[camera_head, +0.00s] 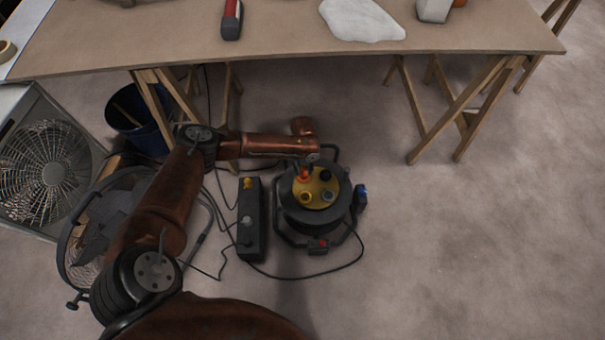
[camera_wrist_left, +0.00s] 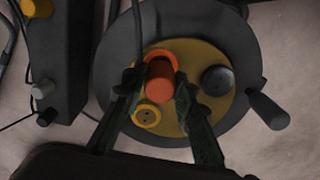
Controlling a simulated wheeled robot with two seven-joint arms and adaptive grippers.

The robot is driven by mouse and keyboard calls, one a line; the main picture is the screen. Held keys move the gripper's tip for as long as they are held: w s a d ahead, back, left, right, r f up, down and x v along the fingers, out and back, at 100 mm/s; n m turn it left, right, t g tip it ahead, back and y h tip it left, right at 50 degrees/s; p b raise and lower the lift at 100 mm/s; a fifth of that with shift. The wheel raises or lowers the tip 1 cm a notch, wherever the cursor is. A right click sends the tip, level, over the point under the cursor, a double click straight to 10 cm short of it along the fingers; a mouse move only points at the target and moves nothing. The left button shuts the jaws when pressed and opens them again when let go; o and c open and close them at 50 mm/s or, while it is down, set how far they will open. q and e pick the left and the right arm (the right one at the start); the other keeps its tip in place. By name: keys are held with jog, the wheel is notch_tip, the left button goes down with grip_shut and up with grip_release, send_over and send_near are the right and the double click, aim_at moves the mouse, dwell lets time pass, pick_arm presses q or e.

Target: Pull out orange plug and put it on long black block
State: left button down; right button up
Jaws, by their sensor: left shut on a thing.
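The orange plug (camera_wrist_left: 160,84) is between the fingers of my left gripper (camera_wrist_left: 158,92), which is shut on it. In the wrist view it stands over an orange-rimmed socket on the yellow face of the cable reel (camera_wrist_left: 208,55); I cannot tell whether it is still seated. In the head view the plug (camera_head: 304,175) shows small below my left gripper (camera_head: 308,168), at the reel (camera_head: 313,218). The long black block (camera_head: 250,222) lies on the floor left of the reel, with a yellow plug and a grey plug on it. It also shows in the wrist view (camera_wrist_left: 64,62). My right gripper is not in view.
A fan (camera_head: 45,165) and a blue bucket (camera_head: 135,118) stand at the left. A trestle table (camera_head: 280,50) spans the back. Black cables lie on the floor around the block and reel. Floor at the right is clear.

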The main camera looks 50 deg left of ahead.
aim_at(303, 168)
pick_arm(q)
jog(key=shift+r+p, duration=0.85)
jog(key=shift+r, duration=0.9)
jog(key=shift+s+f, duration=0.1)
